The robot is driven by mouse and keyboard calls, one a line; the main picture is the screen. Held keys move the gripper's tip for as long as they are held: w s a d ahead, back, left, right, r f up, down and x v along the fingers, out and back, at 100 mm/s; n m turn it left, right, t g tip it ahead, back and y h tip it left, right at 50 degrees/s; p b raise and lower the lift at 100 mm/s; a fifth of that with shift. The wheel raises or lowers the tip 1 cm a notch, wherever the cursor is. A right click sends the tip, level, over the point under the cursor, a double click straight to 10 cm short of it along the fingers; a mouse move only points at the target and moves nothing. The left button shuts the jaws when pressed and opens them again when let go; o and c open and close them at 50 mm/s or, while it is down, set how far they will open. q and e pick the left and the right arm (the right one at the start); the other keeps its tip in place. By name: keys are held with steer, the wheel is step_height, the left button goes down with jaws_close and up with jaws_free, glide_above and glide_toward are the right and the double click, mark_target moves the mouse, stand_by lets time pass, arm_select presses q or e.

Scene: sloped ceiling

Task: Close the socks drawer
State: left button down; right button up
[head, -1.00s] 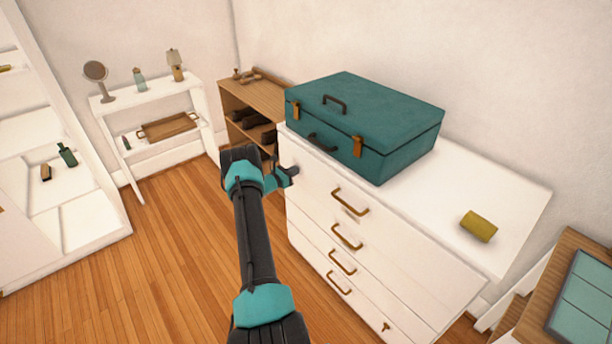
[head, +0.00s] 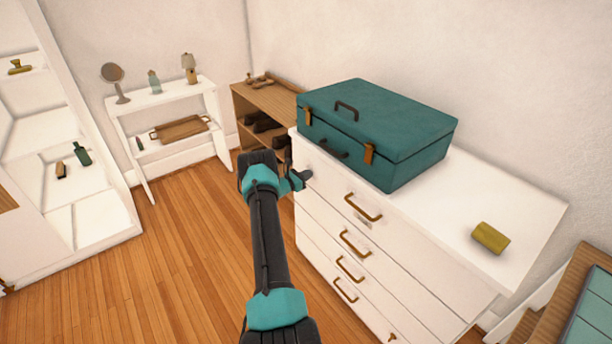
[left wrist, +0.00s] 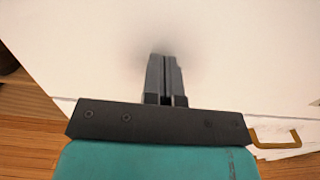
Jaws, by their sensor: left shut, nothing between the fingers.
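A white dresser (head: 420,268) has several stacked drawer fronts with brass pull handles. Its top drawer (head: 330,190) has a brass handle (head: 363,208); the drawer fronts look about flush, and I cannot read which one is for socks. My left gripper (head: 306,177) is shut and empty at the left part of the top drawer front. In the left wrist view its fingers (left wrist: 164,62) point at a plain white front (left wrist: 230,60), with a soft shadow at the tips; touching or just short, I cannot tell. A brass handle (left wrist: 277,140) shows at lower right there. My right gripper is out of view.
A teal suitcase (head: 385,125) and an olive cylinder (head: 490,238) lie on the dresser top. A brown shelf unit (head: 262,95) stands close behind my left gripper. A white shelf (head: 165,110) stands further left. The wooden floor (head: 180,250) left of the arm is clear.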

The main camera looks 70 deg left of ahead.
arm_select(q)
steer(key=v, duration=1.4)
steer(key=shift+a, duration=0.25)
steer(key=shift+s, duration=0.1)
